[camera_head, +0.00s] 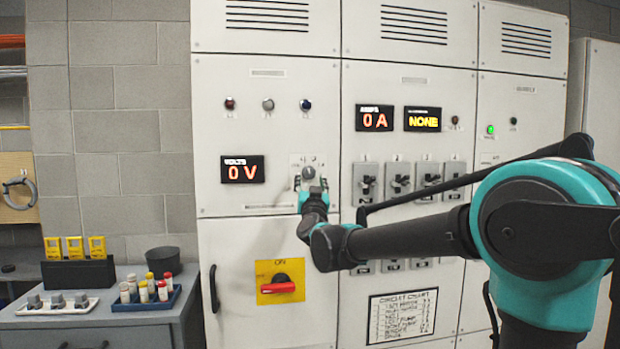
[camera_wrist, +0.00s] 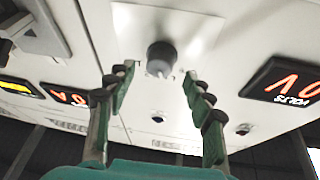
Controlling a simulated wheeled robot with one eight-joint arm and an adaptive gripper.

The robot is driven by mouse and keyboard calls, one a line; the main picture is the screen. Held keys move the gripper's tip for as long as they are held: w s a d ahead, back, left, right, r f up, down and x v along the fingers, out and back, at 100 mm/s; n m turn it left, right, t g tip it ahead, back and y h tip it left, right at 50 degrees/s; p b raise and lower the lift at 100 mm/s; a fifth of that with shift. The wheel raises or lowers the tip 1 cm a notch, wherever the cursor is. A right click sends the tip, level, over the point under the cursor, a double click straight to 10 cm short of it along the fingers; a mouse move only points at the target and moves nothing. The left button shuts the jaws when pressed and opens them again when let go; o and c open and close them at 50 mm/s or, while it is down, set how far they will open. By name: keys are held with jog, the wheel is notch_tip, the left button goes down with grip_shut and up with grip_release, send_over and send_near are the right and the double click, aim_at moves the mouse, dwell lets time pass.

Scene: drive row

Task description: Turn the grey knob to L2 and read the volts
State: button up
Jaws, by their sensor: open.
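The grey knob (camera_head: 308,172) sits on a small pale plate on the left cabinet door, right of the volts display. My gripper (camera_head: 313,190) is just below the knob in the head view. In the wrist view the knob (camera_wrist: 161,58) is dark with a lighter face, and the open fingers of my gripper (camera_wrist: 157,85) stand to either side, apart from it. The volts display (camera_head: 243,169) reads 0 V in orange; it shows upside down in the wrist view (camera_wrist: 290,80). The position marks around the knob are too small to read, so its setting cannot be told.
A red handle (camera_head: 277,288) on a yellow ON plate is below. The amps display (camera_head: 374,118) reads 0 A, and the display beside it (camera_head: 422,119) reads NONE. Several breaker switches (camera_head: 399,179) line the middle panel near my arm. A grey bench (camera_head: 95,320) stands at left.

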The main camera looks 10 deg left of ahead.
aim_at(309, 173)
jog(key=shift+x, duration=1.35)
jog(key=shift+c, duration=0.2)
jog(key=c, duration=1.1)
jog(key=shift+a+m, duration=0.1)
jog(key=shift+m, duration=0.5)
jog(key=m+h, duration=0.2)
jog(key=m, duration=0.1)
jog(key=shift+m, duration=0.4)
jog(key=shift+a+r+m+g+h, duration=0.1)
jog(key=shift+m+g+h, duration=0.45)
jog(key=shift+m, duration=0.85)
jog(key=shift+r+m+g+h, duration=0.1)
jog(key=shift+m+g+h, duration=0.15)
jog(key=shift+m+h, duration=0.85)
jog(key=shift+c, duration=0.2)
jog(key=shift+m, duration=0.4)
jog(key=shift+y, duration=0.35)
